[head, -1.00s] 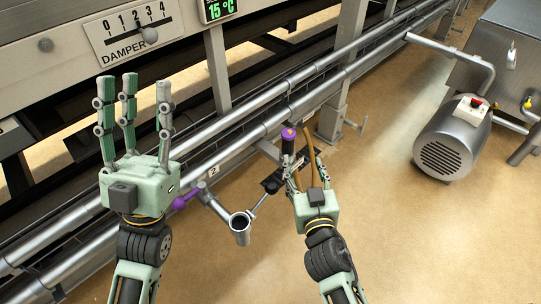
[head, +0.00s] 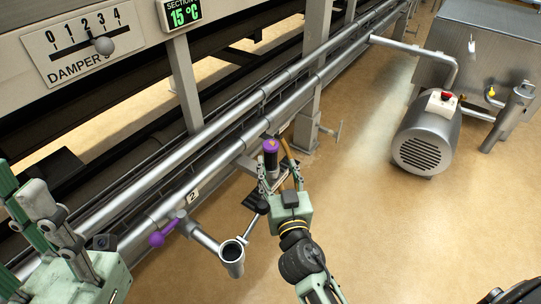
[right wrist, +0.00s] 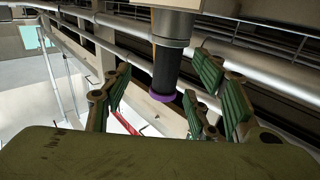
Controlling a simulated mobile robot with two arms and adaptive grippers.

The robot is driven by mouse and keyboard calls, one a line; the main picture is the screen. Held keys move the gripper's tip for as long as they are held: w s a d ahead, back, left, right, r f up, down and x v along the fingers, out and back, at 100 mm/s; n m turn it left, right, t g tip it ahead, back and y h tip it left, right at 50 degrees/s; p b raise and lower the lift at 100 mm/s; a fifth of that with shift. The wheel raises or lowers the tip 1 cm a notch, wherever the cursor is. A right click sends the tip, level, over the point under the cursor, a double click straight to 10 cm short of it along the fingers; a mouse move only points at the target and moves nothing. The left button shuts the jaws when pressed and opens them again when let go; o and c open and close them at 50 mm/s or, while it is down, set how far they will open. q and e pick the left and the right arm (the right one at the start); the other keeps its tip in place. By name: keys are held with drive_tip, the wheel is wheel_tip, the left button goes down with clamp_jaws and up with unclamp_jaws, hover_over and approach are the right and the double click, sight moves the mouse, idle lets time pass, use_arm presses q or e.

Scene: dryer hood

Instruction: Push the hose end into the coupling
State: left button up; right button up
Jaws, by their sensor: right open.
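A black cylindrical hose end (head: 270,162) with a purple ring stands upright by the rail in the head view. My right gripper (head: 280,172) is open, with its fingers around it. In the right wrist view the black hose end (right wrist: 166,65) hangs from a silver collar between the spread green fingers (right wrist: 165,98); I cannot tell whether they touch it. The coupling (head: 232,253), a grey pipe with a round open mouth, sits to the lower left of the right gripper. My left gripper (head: 50,215) is at the left edge, partly cut off, fingers apart and empty.
A purple lever (head: 163,234) and a tag marked 2 (head: 193,195) are beside the coupling. Steel rails (head: 200,135) run diagonally along the machine. A motor (head: 428,140) stands at the right. The floor between is clear.

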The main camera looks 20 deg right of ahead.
sight(273, 161)
drive_tip(key=w+p, duration=0.1)
drive_tip(key=w, duration=0.3)
drive_tip(key=shift+w+r, duration=0.15)
drive_tip(key=shift+w, duration=0.55)
drive_tip(key=shift+c, duration=0.6)
drive_tip(key=shift+d, duration=0.1)
clamp_jaws()
